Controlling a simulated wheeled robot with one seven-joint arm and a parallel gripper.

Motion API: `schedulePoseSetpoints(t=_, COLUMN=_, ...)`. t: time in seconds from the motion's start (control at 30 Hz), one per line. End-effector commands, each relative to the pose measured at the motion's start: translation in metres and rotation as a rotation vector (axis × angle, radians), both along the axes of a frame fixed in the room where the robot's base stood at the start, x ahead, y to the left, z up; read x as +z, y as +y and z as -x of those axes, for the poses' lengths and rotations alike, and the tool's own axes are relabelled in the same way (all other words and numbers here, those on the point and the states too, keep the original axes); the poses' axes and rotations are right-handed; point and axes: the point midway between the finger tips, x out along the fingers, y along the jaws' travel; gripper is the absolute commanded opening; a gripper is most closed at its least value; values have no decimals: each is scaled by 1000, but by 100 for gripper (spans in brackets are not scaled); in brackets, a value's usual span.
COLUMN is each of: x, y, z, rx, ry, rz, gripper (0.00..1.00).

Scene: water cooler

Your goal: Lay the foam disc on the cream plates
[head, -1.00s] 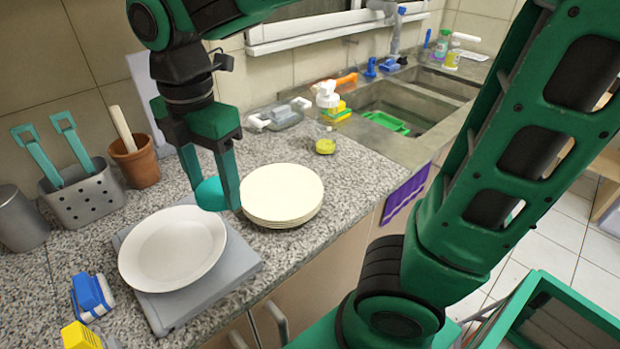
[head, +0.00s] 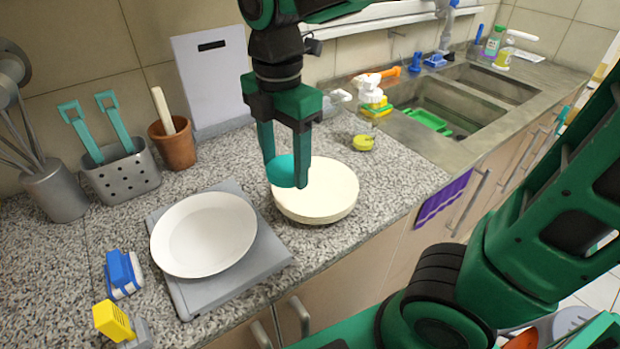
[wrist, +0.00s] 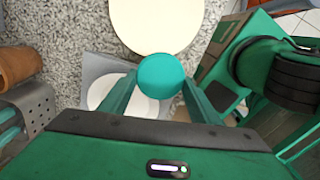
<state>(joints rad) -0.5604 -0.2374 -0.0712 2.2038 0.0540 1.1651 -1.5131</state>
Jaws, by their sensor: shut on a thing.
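The foam disc (head: 284,170) is a teal round piece held between the fingers of my gripper (head: 286,180). The wrist view shows the disc (wrist: 160,76) face-on between the fingertips. The cream plates (head: 327,192) form a low round stack on the granite counter. In the head view the disc overlaps the stack's left edge and looks above it; the exact height is hard to tell. In the wrist view the stack (wrist: 158,22) lies just beyond the disc, whose edge slightly overlaps or meets it.
A white plate (head: 205,234) sits on a grey flat base (head: 265,256) left of the stack. A soap bottle (head: 372,100) and a small yellow-green jar (head: 363,143) stand behind, by the sink (head: 440,105). A terracotta pot (head: 174,146) and utensil basket (head: 122,176) stand at the back left.

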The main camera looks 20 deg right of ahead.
Motion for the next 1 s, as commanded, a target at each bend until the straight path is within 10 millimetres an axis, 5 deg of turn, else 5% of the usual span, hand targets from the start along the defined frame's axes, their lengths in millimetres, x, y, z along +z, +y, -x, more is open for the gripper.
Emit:
schedulePoseSetpoints(t=0.5, x=-57, y=-77, z=-52, rx=-2, ry=3, rz=1, gripper=35)
schedulePoseSetpoints(t=1.0, x=-101, y=-86, z=-58, rx=0, ry=3, rz=1, gripper=35)
